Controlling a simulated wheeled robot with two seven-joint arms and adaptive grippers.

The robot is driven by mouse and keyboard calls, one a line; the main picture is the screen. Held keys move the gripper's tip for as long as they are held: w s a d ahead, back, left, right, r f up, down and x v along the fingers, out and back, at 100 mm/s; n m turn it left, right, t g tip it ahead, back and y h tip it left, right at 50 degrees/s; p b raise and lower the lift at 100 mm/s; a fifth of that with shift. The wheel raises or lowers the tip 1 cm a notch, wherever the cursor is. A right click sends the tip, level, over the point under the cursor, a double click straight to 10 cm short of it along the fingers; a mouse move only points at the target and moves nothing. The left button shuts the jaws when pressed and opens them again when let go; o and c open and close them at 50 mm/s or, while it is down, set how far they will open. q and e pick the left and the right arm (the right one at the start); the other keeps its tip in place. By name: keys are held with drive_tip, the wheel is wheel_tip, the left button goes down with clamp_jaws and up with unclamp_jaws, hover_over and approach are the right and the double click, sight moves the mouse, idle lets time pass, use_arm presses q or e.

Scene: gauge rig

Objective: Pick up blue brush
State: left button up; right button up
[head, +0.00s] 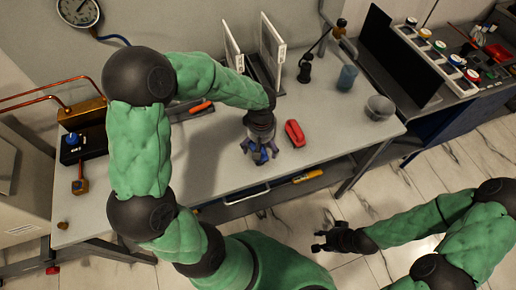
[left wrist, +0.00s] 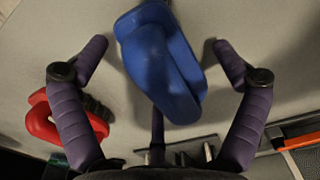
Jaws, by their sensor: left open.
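The blue brush (left wrist: 160,60) lies on the table between the spread fingers of my left gripper (left wrist: 161,48) in the left wrist view. The purple fingers stand apart from it on both sides, with a visible gap. In the head view, my left gripper (head: 260,152) points down over the middle of the table, and its fingers and wrist largely hide the brush. My right gripper (head: 326,238) hangs in front of the table, over the floor, with its dark fingers apart and nothing between them.
A red brush (head: 294,133) lies close to the right of my left gripper. An orange-handled tool (head: 201,107) lies behind to the left. White upright panels (head: 271,48), a blue cup (head: 347,78) and a grey bowl (head: 379,107) stand farther back.

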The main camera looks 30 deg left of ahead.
use_arm(q)
drive_tip(key=shift+f, duration=0.1)
drive_tip(key=c, duration=1.4)
drive_tip(key=shift+r, duration=0.35)
wheel_tip(320, 180, up, 3)
drive_tip(key=shift+s+d+r+p, duration=0.1)
drive_tip(key=shift+r+p, duration=0.05)
drive_tip(key=shift+p, duration=0.9)
drive_tip(key=s+d+r, duration=0.1)
drive_tip(key=s+r+p, duration=0.1)
drive_tip(key=r, duration=0.1)
drive_tip(key=s+d+r+p, duration=0.1)
drive_tip(key=r, duration=0.1)
drive_tip(key=shift+s+d+r, duration=0.1)
drive_tip(key=shift+s+d, duration=0.2)
drive_tip(key=s+d+r, duration=0.1)
drive_tip(key=s, duration=0.1)
drive_tip(key=s+d+r+p, duration=0.1)
drive_tip(key=s+d, duration=0.1)
drive_tip(key=s, duration=0.1)
drive_tip(key=s+d+r+p, duration=0.1)
drive_tip(key=s+d, duration=0.1)
drive_tip(key=shift+s+d+r, duration=0.2)
drive_tip(key=shift+s+r, duration=0.1)
drive_tip(key=shift+r, duration=0.1)
